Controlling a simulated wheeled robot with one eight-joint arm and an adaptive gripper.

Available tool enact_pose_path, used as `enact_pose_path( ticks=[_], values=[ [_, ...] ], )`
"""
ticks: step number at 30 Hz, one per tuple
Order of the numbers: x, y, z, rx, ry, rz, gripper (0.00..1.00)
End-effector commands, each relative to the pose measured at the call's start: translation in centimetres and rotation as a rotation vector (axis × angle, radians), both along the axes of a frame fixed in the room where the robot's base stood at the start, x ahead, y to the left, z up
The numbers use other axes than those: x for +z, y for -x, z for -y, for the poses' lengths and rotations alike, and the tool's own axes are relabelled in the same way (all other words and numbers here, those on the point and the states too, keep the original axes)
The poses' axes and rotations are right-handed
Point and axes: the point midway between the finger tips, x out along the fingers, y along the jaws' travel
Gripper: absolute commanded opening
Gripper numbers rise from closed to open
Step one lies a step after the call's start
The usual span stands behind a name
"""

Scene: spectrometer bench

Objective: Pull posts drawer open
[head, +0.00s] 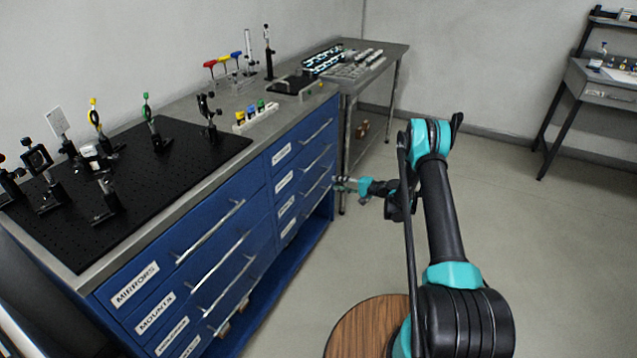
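The blue drawer cabinet (262,205) stands at the left under a steel top, with two columns of drawers with bar handles. In the left column, the mirrors drawer (165,272) is on top and the mounts drawer (190,297) is below it. The other labels are too small to read, so I cannot tell which is the posts drawer. The drawers look closed. My gripper (338,184) is at the right end of the right column, beside a lower handle (318,184). I cannot tell whether it touches the handle or whether its fingers are open.
A black breadboard (190,165) with several optical mounts lies on the cabinet top. Coloured hex keys (222,66) and small bottles (255,113) stand behind. A steel table (385,55) adjoins the cabinet's far end. A round wooden surface (365,325) is in front. Open floor (530,240) lies to the right.

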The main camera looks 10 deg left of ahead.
Motion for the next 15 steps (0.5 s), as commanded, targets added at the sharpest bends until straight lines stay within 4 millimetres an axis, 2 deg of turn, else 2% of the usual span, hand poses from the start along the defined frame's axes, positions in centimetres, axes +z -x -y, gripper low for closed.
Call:
enact_pose_path(
  ticks=[1,6,15],
  values=[
    [-0.3,-0.3,-1.1,0.004,0.0,0.0,0.3],
    [-0.9,-1.4,-4.2,0.003,0.001,0.001,0.3],
    [-1.8,-3.0,-8.4,0.002,0.001,-0.001,0.3]
  ],
)
